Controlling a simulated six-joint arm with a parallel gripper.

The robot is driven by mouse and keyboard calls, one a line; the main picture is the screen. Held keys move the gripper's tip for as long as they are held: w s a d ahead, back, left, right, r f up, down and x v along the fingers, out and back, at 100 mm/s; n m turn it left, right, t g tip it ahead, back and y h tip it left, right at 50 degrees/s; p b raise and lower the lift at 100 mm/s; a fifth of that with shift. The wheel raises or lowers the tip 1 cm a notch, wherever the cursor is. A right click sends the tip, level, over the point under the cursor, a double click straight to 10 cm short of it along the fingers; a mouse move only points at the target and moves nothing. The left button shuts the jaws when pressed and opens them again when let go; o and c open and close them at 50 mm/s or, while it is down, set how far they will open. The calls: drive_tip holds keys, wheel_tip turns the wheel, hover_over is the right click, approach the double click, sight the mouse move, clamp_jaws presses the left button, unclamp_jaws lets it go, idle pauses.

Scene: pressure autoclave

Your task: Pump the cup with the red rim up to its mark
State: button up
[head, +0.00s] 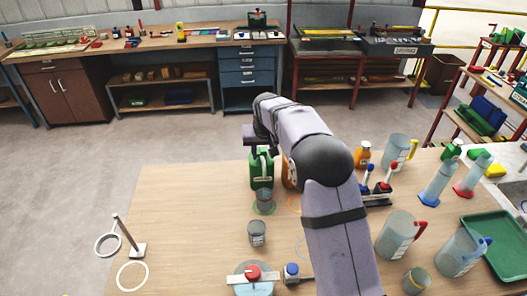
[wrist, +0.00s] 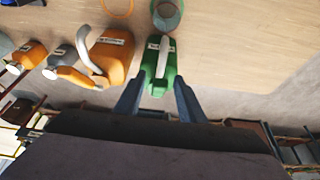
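I cannot make out a red cup rim in either view. A clear cup (head: 264,197) stands on a green ring in front of the green can (head: 262,172); it also shows in the wrist view (wrist: 167,14). A grey cup (head: 257,234) stands nearer, its rim colour unclear. In the wrist view my gripper (wrist: 158,84) is open, its fingers on either side of the near end of the green can (wrist: 160,68). Whether they touch it I cannot tell. In the head view my gripper is mostly hidden by my arm.
An orange can (wrist: 108,55) stands beside the green one, with grey and orange cans beyond. Jugs (head: 397,235), cylinders (head: 437,182), a yellow-rimmed cup (head: 416,281) and a green tray (head: 500,245) crowd the right. A ring stand (head: 137,248) is at left; the table's left half is mostly free.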

drive_tip(key=shift+c, duration=0.2)
clamp_jaws()
drive_tip(key=f+b, duration=0.1)
drive_tip(key=b, duration=0.2)
drive_tip(key=shift+t, duration=0.3)
drive_tip(key=b, duration=0.2)
drive_tip(key=shift+s+f+t+b, duration=0.1)
drive_tip(key=shift+s+t+b, duration=0.15)
drive_tip(key=shift+t+b, duration=0.15)
drive_tip(key=shift+o, duration=0.2)
unclamp_jaws()
